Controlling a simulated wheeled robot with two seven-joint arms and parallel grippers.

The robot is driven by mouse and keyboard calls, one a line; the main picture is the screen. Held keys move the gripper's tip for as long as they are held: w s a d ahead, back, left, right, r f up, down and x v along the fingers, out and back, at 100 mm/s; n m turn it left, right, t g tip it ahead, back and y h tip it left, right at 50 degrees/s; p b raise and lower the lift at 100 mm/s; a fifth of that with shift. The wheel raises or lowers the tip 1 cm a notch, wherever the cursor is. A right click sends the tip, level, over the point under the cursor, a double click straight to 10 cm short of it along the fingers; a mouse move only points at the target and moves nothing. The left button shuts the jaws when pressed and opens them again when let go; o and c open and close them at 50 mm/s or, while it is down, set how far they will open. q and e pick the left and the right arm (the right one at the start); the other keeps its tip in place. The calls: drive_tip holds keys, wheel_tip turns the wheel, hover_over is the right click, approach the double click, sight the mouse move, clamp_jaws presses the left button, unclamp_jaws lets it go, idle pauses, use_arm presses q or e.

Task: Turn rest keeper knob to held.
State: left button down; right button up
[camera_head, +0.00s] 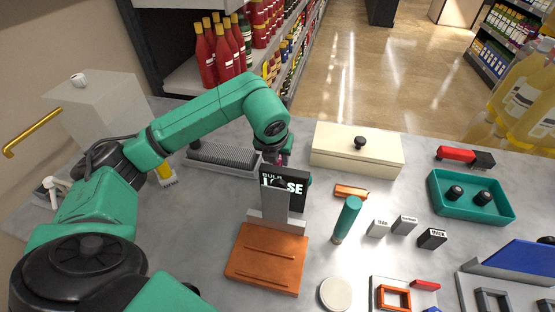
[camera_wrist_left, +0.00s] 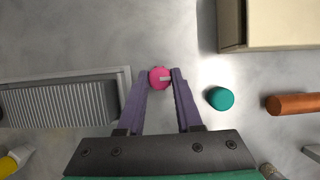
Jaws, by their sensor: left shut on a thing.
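A round pink knob (camera_wrist_left: 159,77) with a pale mark toward its right side sits between the fingertips of my left gripper (camera_wrist_left: 160,80). The gripper is shut on it, and I take it as the rest keeper knob. No held label is readable in either view. In the head view, my left gripper (camera_head: 281,160) points down behind a black sign (camera_head: 285,181) reading BULB LOOSE, which hides the fingertips and most of the knob. My right gripper is not in view.
A grey ribbed tray (camera_wrist_left: 70,101) lies left of the gripper, and a teal round piece (camera_wrist_left: 220,98) close to its right. A cream lidded box (camera_head: 356,150) stands behind right.

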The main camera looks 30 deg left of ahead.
use_arm(q)
drive_tip(key=shift+w+r, duration=0.1)
drive_tip(key=shift+r, duration=0.1)
drive_tip(key=c, duration=0.6)
unclamp_jaws()
drive_tip(key=shift+f, duration=0.1)
drive_tip(key=v, duration=1.4)
drive_tip(key=shift+s+r, duration=0.25)
drive_tip(key=shift+s, duration=0.05)
